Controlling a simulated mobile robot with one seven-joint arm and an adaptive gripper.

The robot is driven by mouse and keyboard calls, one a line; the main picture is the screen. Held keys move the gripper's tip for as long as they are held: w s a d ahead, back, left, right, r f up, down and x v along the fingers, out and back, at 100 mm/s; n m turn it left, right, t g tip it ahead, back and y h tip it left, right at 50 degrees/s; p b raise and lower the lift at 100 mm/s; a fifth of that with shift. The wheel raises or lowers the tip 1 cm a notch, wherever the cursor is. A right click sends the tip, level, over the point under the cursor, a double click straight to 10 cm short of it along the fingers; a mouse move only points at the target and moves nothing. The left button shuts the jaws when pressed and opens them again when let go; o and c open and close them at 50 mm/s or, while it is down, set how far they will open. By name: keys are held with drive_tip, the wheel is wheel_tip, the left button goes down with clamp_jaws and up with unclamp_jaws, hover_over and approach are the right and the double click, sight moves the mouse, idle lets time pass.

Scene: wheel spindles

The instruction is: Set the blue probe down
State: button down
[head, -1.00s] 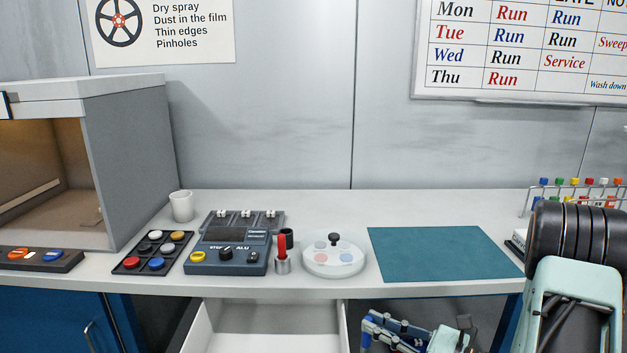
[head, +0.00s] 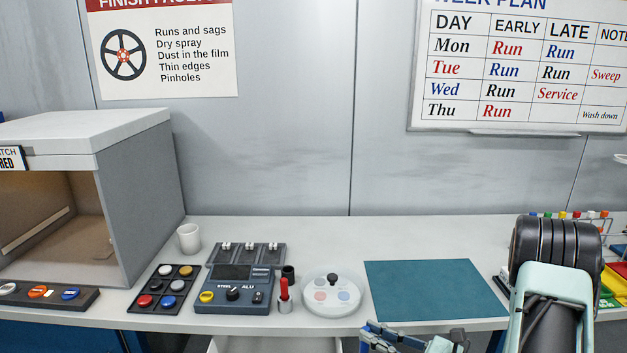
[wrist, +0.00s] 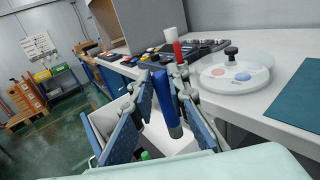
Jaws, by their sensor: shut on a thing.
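The blue probe (wrist: 163,98) is held upright between the blue-padded fingers of my gripper (wrist: 163,78), in front of the bench edge in the wrist view. My gripper is shut on it. In the head view only the top of my gripper (head: 410,338) shows at the bottom edge, and the probe cannot be made out there. The red probe also shows in the wrist view (wrist: 173,38).
A round white tray (head: 332,297) with a black knob stands right of the holders. A teal mat (head: 435,290) lies bare farther right. A button pad (head: 163,288), a white mug (head: 189,238) and a grey booth (head: 140,200) are left. An open white drawer (head: 275,346) sits below the bench.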

drive_tip(key=m+t+h, duration=0.5)
drive_tip(key=h, duration=0.1)
idle(0.6)
